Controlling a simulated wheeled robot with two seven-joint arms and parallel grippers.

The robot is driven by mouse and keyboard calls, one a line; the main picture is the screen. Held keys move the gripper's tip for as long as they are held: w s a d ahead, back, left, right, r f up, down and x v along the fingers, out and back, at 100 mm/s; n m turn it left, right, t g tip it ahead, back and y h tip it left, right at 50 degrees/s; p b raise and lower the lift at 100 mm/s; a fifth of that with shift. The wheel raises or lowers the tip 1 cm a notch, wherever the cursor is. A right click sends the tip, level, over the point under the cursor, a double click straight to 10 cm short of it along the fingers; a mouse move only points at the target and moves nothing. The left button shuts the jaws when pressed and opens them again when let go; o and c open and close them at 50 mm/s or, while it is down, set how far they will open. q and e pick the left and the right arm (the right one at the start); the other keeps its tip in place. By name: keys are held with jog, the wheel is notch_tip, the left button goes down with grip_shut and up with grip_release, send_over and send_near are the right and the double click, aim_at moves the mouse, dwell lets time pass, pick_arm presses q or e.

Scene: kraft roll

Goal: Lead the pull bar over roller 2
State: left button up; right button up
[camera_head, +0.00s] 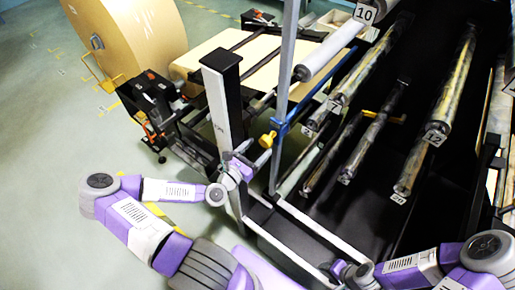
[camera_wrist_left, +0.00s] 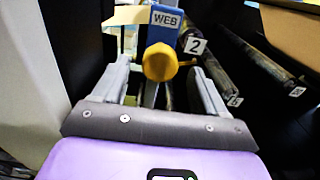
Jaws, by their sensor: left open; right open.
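The pull bar, blue with a yellow knob (camera_head: 268,139) at its near end, runs away toward the back right in the head view (camera_head: 315,95). The left wrist view shows the yellow knob (camera_wrist_left: 160,62) below a blue block marked WEB (camera_wrist_left: 165,22). My left gripper (camera_head: 254,160) is open, and its fingers (camera_wrist_left: 160,78) stand on either side of the knob; I cannot tell whether they touch it. A tag reading 2 marks roller 2 (camera_wrist_left: 194,46), just right of the blue block. My right gripper (camera_head: 347,271) is open at the lower right, away from the bar.
Several numbered rollers, such as roller 12 (camera_head: 450,95) and roller 10 (camera_head: 335,48), slope across the dark machine frame. A black and white post (camera_head: 222,125) stands beside my left gripper. A large kraft roll (camera_head: 130,40) and tan paper (camera_head: 240,62) lie behind. The floor at left is clear.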

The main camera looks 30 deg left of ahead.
aim_at(269, 136)
pick_arm(q)
jog(key=shift+w+d, duration=0.2)
jog(key=shift+w, duration=1.55)
jog(key=shift+w+d, duration=0.15)
jog(key=shift+w, duration=1.6)
jog(key=c, duration=1.3)
jog(key=d+r+p, duration=0.1)
jog(key=d, duration=0.2)
jog(key=d+r+p, duration=0.1)
jog(key=d+r, duration=0.1)
jog(key=d, duration=0.1)
jog(key=d+r+p, duration=0.1)
jog(key=d+p, duration=0.1)
jog(key=d, duration=0.1)
jog(key=shift+s+r, duration=0.3)
jog(key=shift+s, duration=0.1)
